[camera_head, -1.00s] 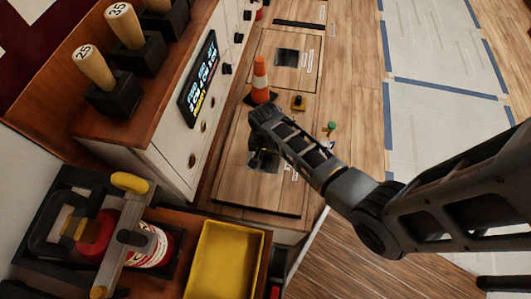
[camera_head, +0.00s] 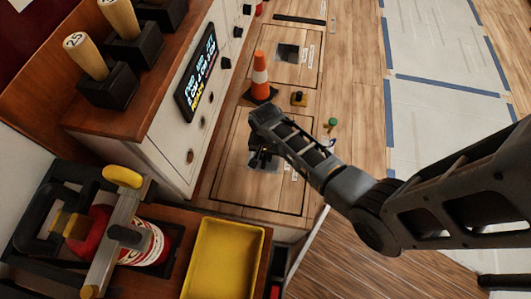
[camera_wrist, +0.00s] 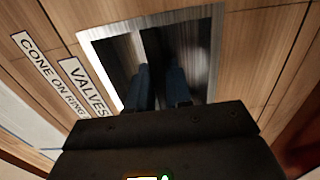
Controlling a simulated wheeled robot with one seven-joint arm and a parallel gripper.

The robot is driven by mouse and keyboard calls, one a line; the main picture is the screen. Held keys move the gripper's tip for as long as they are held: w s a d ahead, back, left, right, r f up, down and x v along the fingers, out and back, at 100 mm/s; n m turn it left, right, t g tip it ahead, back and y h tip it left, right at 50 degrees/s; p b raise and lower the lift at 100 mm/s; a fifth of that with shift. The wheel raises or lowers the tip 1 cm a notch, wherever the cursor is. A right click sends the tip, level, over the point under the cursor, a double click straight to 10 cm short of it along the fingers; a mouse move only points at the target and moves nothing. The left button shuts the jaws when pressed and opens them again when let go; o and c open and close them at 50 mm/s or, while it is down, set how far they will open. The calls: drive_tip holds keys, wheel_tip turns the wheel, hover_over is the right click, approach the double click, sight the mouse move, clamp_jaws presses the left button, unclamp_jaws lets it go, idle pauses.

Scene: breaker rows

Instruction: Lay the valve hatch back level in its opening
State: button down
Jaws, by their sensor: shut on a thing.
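The valve hatch (camera_head: 255,195) is a wooden panel in the floor with a square metal pull recess. It looks level or nearly so, with a thin dark seam around it. My gripper (camera_head: 262,158) is over the recess. In the wrist view, the blue-grey fingers (camera_wrist: 160,88) reach into the metal recess (camera_wrist: 205,55) and are shut on its dark bar. The "VALVES" label (camera_wrist: 84,87) lies beside the recess. My gripper hides part of the bar, and my arm covers part of the hatch's far side.
A second hatch (camera_head: 280,68) lies beyond. A white cabinet (camera_head: 178,140) borders the left. A yellow tray (camera_head: 225,258) is at the front.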

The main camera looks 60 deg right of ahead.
drive_tip(key=shift+w+f, duration=0.1)
drive_tip(key=c, duration=1)
unclamp_jaws()
drive_tip(key=shift+o, duration=0.2)
drive_tip(key=shift+f, duration=0.15)
drive_tip(key=shift+r+p, duration=0.95)
drive_tip(key=shift+r, duration=3.05)
